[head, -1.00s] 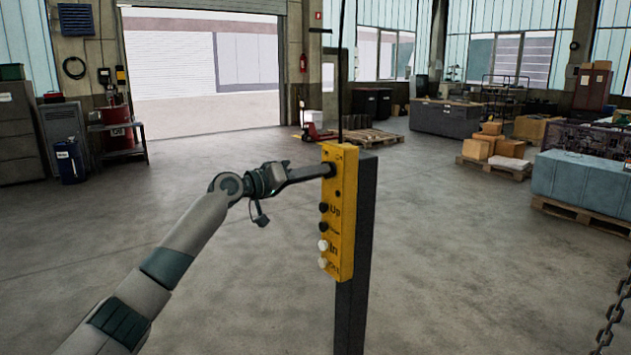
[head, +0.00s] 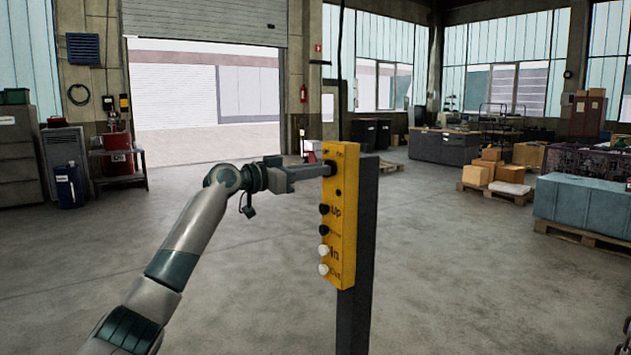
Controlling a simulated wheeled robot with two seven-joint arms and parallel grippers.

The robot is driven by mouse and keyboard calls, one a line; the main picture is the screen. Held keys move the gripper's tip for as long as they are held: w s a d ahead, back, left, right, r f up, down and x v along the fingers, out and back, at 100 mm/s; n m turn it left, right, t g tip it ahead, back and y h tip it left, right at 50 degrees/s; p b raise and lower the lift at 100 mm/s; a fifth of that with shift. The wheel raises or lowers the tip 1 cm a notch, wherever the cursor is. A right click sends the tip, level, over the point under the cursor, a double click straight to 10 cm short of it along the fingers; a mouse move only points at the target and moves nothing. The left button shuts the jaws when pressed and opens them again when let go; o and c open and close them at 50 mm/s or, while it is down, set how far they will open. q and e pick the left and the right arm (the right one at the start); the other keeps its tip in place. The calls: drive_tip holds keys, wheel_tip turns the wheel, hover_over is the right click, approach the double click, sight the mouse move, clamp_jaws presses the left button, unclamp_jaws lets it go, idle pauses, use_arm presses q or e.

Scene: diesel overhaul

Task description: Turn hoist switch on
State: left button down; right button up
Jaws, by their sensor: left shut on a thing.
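The yellow hoist pendant (head: 343,215) hangs upright in the middle of the head view, in front of a dark grey post (head: 357,300). It carries dark and white buttons in a column, with "Up" and "In" lettering. The hoist switch is near its top and is mostly hidden by the fingertips. My left gripper (head: 326,169) reaches in from the left, its fingers shut on the hoist switch at the pendant's upper left. The switch's setting cannot be made out. My right gripper is not in view.
A dark cable (head: 339,80) runs up from the pendant. A pallet with a blue-grey block (head: 583,203) and a pallet with cardboard boxes (head: 476,175) stand at the right. A red container on a side table (head: 117,150) stands at the left. The floor around the post is clear.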

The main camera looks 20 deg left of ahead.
use_arm(q)
drive_tip(key=m+b, duration=0.3)
drive_tip(key=m, duration=0.4)
drive_tip(key=shift+f+m, duration=0.1)
drive_tip(key=shift+m, duration=0.3)
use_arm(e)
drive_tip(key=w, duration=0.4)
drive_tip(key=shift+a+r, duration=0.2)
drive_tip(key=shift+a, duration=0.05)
use_arm(q)
drive_tip(key=c, duration=1.8)
unclamp_jaws()
drive_tip(key=shift+o, duration=0.2)
